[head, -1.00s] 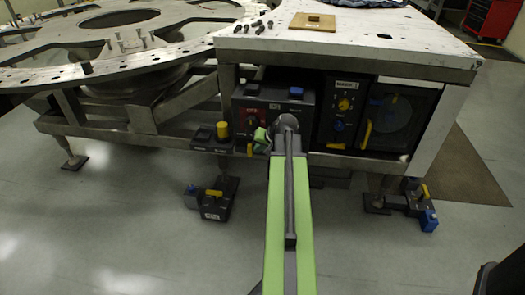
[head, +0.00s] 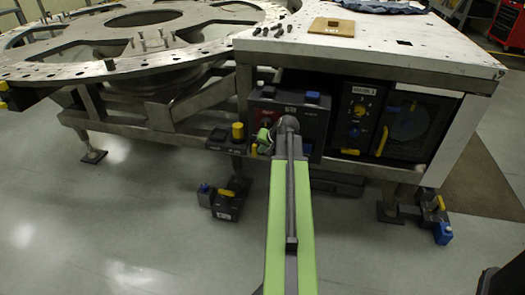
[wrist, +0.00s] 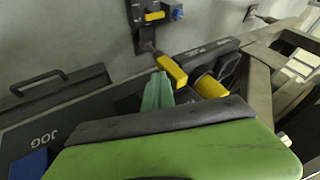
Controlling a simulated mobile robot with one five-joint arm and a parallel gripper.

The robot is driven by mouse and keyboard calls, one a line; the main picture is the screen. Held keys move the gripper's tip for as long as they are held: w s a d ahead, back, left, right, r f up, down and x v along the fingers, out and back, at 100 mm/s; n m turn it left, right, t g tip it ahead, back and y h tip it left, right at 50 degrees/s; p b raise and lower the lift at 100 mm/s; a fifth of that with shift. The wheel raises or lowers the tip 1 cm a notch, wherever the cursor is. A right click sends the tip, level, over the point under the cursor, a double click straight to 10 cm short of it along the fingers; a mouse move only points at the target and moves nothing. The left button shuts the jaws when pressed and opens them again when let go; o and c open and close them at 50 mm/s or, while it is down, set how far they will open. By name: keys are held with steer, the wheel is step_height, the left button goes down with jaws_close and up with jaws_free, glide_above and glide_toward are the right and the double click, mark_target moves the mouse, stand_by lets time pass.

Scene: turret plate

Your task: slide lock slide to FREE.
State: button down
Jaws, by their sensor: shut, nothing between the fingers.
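No FREE marking is legible, so I cannot tell for certain which part is the lock slide. A small yellow handle (wrist: 172,71) lies just beyond my fingertips in the wrist view; a small yellow piece also shows beside my gripper in the head view (head: 253,150). My gripper (head: 264,138) is at the lower front of the dark control panel (head: 318,112), partly hidden behind my arm. Its green fingers (wrist: 158,92) are shut and empty, pointing toward the yellow handle. I cannot tell whether they touch it.
A yellow knob (head: 238,131) stands on a low dark box left of the panel; it also shows in the wrist view (wrist: 211,87). A dark floor unit with a yellow handle (head: 228,205) sits below. Another panel (head: 357,115) is to the right. The front floor is open.

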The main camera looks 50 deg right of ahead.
steer(key=s+r+p, duration=0.8)
steer(key=s, duration=0.1)
steer(key=shift+s+d, duration=0.2)
steer(key=shift+d, duration=0.15)
